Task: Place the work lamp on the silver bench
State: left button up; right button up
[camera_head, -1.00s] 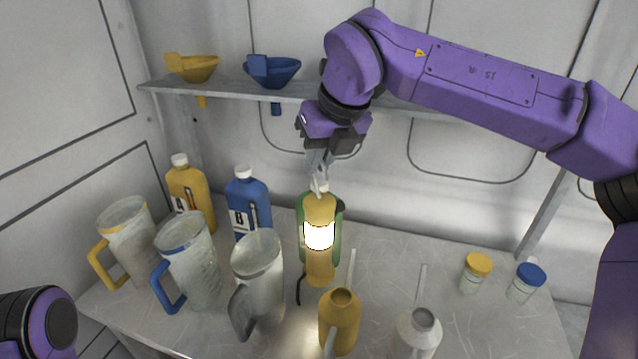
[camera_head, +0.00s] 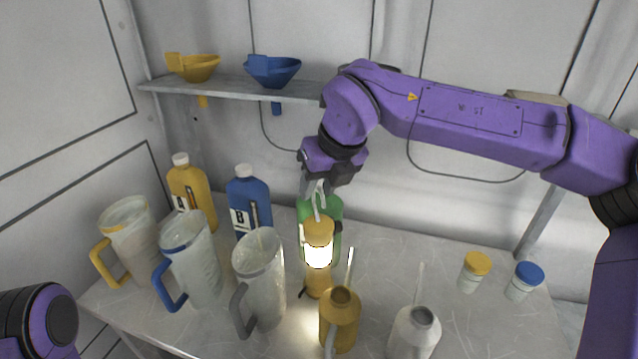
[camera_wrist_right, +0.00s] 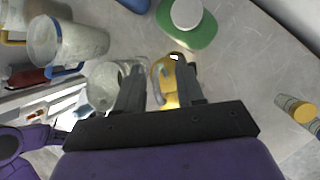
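The work lamp (camera_head: 318,229) is a yellow, upright cylinder with a glowing white window. It is near the middle of the silver bench (camera_head: 470,325), in front of a green bottle. My right gripper (camera_head: 317,200) is above the lamp, its fingers at the lamp's top handle, and appears to hold it. In the right wrist view the yellow lamp (camera_wrist_right: 160,78) shows between the fingers, partly hidden by them. I cannot tell whether the lamp's base touches the bench. My left gripper is out of view; only a piece of my left arm shows at lower left.
Close left of the lamp stands a clear jug (camera_head: 260,275), with two more beyond. A yellow oil can (camera_head: 340,325) and a grey one (camera_head: 415,335) stand in front. The green bottle (camera_head: 333,212) is close behind. Small jars (camera_head: 475,272) stand right; bench between is bare.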

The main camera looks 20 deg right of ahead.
jog(key=shift+r, duration=0.1)
jog(key=b+v, duration=0.1)
jog(key=v, duration=1.1)
